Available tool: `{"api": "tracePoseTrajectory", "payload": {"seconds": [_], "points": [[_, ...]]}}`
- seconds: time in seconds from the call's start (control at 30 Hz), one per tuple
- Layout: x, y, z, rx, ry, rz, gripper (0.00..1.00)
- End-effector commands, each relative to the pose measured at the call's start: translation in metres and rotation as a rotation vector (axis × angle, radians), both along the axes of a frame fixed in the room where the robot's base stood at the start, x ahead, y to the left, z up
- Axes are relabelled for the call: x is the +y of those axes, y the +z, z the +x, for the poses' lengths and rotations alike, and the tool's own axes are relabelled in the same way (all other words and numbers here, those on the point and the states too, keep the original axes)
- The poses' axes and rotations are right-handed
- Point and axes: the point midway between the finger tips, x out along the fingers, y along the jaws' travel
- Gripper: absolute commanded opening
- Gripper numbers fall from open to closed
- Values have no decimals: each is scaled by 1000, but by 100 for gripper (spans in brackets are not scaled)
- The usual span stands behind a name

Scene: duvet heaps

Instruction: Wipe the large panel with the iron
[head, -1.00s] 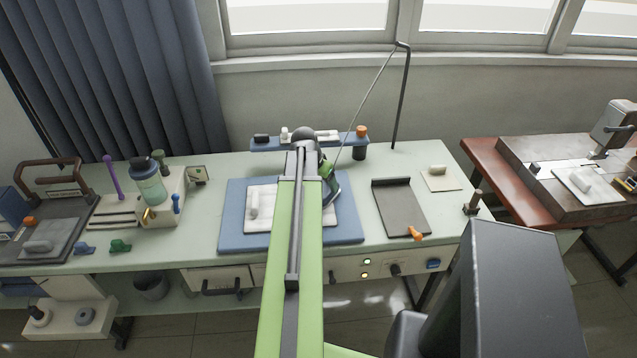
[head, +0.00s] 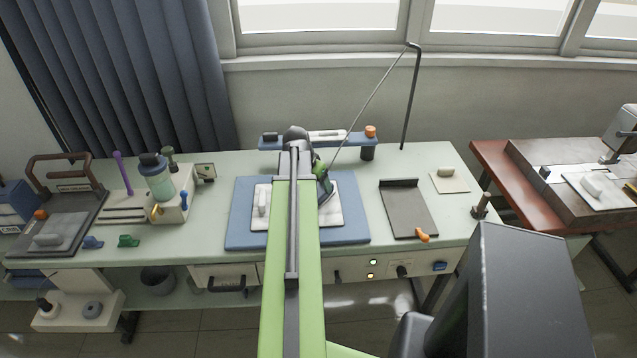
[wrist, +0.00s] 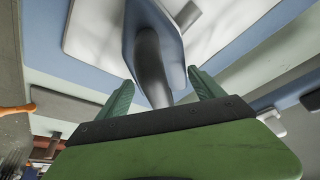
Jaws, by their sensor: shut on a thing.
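The large white panel (head: 335,213) lies on a blue mat (head: 240,238) in the middle of the bench. A pale block sits on its left part. The iron (head: 326,190) is over the panel's right part, partly hidden by my arm. In the wrist view the iron (wrist: 174,50) has a grey-blue body and a dark handle, with the white panel (wrist: 90,38) behind it. My gripper (wrist: 160,76) is shut on the handle, one green finger on each side. I cannot tell whether the iron touches the panel. My gripper (head: 318,167) is mostly hidden in the head view.
A cord runs from the iron to a bent pole (head: 409,100). A blue shelf (head: 358,142) with small items stands behind the mat. A grey tray (head: 408,208) lies to the right, and a bottle (head: 156,178) on a holder to the left.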

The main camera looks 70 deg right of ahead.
Motion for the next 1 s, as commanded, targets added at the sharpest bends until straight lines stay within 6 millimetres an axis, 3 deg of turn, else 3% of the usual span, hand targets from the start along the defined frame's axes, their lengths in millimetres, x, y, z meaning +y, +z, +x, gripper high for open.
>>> {"api": "tracePoseTrajectory", "payload": {"seconds": [0.33,0.67,1.0], "points": [[11,2,28,1,2,-3,4],[15,2,35,1,1,-3,4],[26,0,61,0,1,-2,4]]}}
